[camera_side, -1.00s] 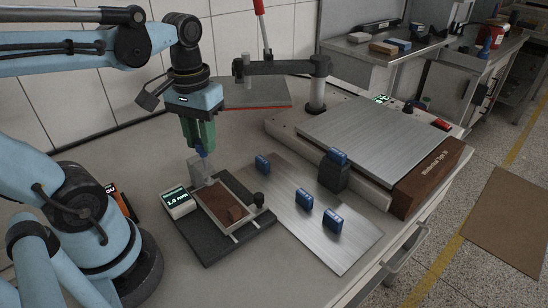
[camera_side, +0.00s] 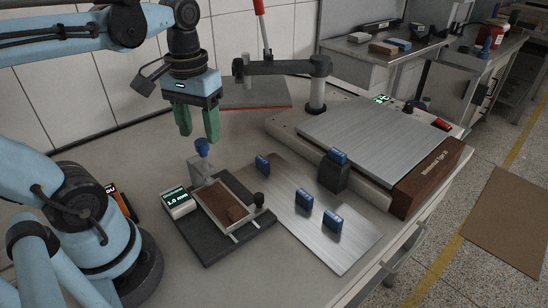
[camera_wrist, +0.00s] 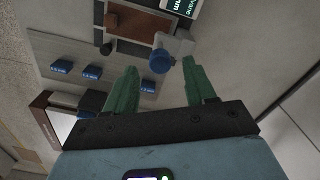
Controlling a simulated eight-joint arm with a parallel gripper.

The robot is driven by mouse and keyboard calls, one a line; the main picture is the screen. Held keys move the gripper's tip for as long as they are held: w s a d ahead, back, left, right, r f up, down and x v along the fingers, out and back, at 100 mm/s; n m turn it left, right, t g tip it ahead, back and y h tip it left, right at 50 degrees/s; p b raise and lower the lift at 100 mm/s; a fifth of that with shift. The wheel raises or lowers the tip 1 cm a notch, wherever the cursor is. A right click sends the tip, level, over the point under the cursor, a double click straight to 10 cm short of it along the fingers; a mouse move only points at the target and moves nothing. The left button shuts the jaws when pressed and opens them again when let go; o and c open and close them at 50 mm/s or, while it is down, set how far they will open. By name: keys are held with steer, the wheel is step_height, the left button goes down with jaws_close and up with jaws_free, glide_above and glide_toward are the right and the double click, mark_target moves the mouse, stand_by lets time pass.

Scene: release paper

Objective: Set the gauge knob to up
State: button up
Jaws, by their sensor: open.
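The gauge is a dark base (camera_side: 210,248) with a framed brown bed, a small display (camera_side: 178,201) reading 1.0 mm, and a grey block at its back. A blue knob (camera_side: 203,147) stands on top of that block. The knob also shows in the wrist view (camera_wrist: 161,61), between and beyond the fingertips. My gripper (camera_side: 197,138) has green fingers, spread apart and empty. It is above the knob and clear of it. I cannot tell the knob's setting from its shape.
A metal plate (camera_side: 335,252) beside the gauge carries several blue-labelled blocks, such as one at its front (camera_side: 332,221). A dark holder (camera_side: 334,176) with a blue block stands behind them. A large flat steel bed (camera_side: 375,135) is at the right.

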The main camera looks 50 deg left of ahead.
step_height(320, 180, up, 10)
steer(key=shift+f, duration=0.2)
stand_by(0.3)
steer(key=w+d+f+m+t, duration=0.2)
steer(key=w+f+t, duration=0.1)
steer(key=f, duration=0.3)
steer(key=w+d+f+m+t, duration=0.3)
steer(key=f+t, duration=0.1)
steer(key=f, duration=0.3)
steer(key=shift+f, duration=0.15)
